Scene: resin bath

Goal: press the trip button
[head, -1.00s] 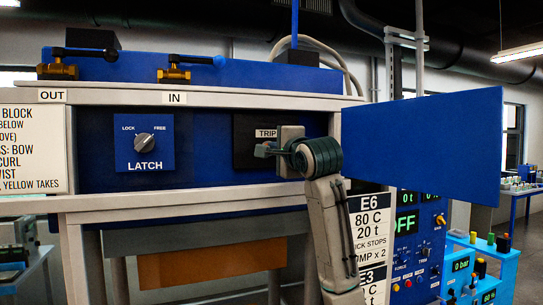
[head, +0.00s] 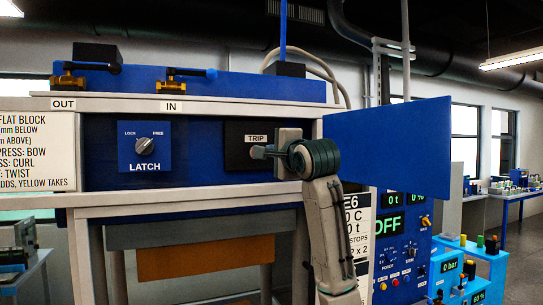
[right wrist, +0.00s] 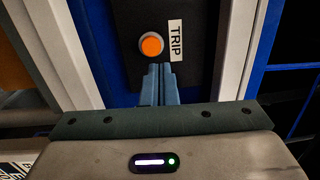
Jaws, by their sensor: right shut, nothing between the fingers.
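The trip button is an orange round cap in a pale ring (right wrist: 152,45), on a dark panel beside a white TRIP label (right wrist: 176,40) in the right wrist view. In the head view the dark TRIP panel (head: 236,150) shows, with the button not visible behind my gripper. My right gripper (head: 256,152) is shut and empty, its fingers in front of the panel. In the right wrist view its closed fingertips (right wrist: 160,68) appear just below the button; I cannot tell the gap in depth. My left gripper is not in view.
A blue LATCH panel with a knob (head: 145,146) is left of the TRIP panel. Pale frame rails (head: 190,194) border the recess. An open blue door (head: 390,145) stands out at the right, close to my right arm. Brass valves (head: 171,86) sit above.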

